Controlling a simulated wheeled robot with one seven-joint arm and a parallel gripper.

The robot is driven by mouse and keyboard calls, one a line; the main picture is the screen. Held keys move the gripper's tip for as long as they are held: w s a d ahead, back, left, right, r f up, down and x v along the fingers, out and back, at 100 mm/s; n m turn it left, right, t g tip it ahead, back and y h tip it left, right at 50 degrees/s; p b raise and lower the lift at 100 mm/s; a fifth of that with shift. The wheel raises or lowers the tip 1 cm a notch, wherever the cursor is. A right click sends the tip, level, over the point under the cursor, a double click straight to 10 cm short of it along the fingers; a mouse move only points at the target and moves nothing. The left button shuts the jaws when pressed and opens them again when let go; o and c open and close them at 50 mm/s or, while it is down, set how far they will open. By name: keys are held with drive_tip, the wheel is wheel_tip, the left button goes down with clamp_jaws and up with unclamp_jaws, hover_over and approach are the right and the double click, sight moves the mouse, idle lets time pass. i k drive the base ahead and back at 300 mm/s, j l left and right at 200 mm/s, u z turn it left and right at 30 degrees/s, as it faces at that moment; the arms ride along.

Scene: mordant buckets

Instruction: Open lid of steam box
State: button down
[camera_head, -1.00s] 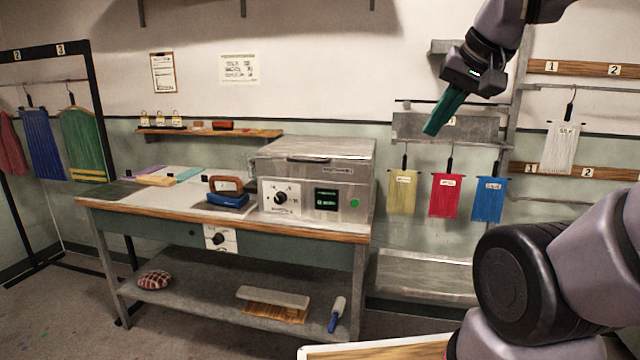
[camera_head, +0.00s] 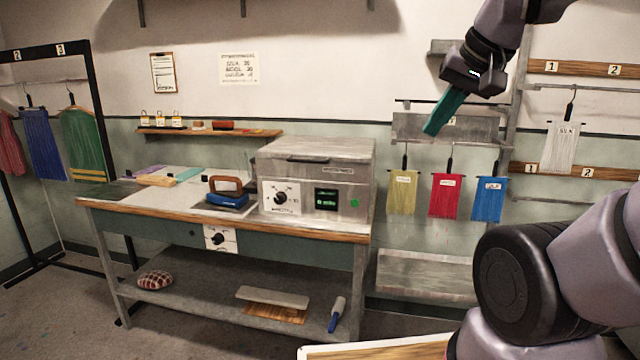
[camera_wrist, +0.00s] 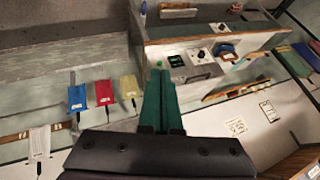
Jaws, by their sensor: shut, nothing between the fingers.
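The steam box (camera_head: 312,178) is a grey metal box on the right end of the workbench. Its lid (camera_head: 316,149) is shut, with a dark handle strip (camera_head: 306,160) along the front edge. The front has a dial (camera_head: 281,197), a small green display (camera_head: 326,199) and a green dot. The box also shows, small and turned, in the wrist view (camera_wrist: 190,65). My gripper (camera_head: 433,130) has green fingers and is shut and empty. It hangs in the air above and right of the box, well apart from it, in front of the wall shelf.
A blue iron (camera_head: 228,194) with a brown handle stands on the workbench (camera_head: 150,206) left of the box. Yellow (camera_head: 403,194), red (camera_head: 446,196) and blue (camera_head: 489,200) cloths hang right of the box. The air above the lid looks clear.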

sight(295, 148)
drive_tip(key=i+l, duration=0.2)
drive_tip(key=i, duration=0.3)
drive_tip(key=i+l, duration=0.15)
drive_tip(key=i, duration=0.35)
drive_tip(key=u, duration=0.05)
